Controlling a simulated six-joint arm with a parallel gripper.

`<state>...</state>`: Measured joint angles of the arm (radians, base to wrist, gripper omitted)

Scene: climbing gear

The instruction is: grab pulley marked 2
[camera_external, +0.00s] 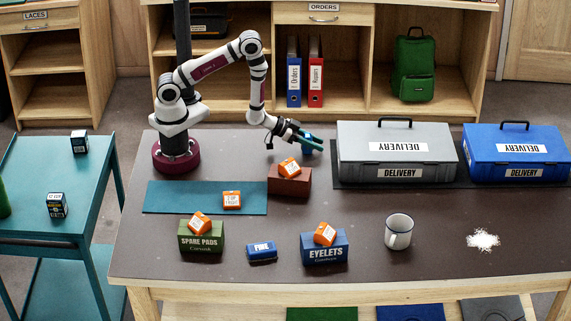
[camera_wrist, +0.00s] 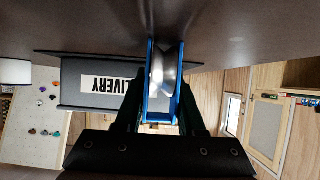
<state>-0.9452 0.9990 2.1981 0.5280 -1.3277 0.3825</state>
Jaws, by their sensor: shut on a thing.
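My gripper (camera_external: 306,141) is shut on a blue pulley (camera_external: 312,142) and holds it above the dark table, left of the grey delivery case. In the wrist view the pulley (camera_wrist: 164,78) shows blue side plates and a silver wheel between my gripper's dark fingers (camera_wrist: 163,100). No number can be read on the pulley in either view.
A grey delivery case (camera_external: 397,158) and a blue one (camera_external: 515,154) stand at the back right. A brown block (camera_external: 289,184) with an orange box on top is just below my gripper. The Spare Pads box (camera_external: 201,239), Eyelets box (camera_external: 324,250) and mug (camera_external: 398,232) stand in front.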

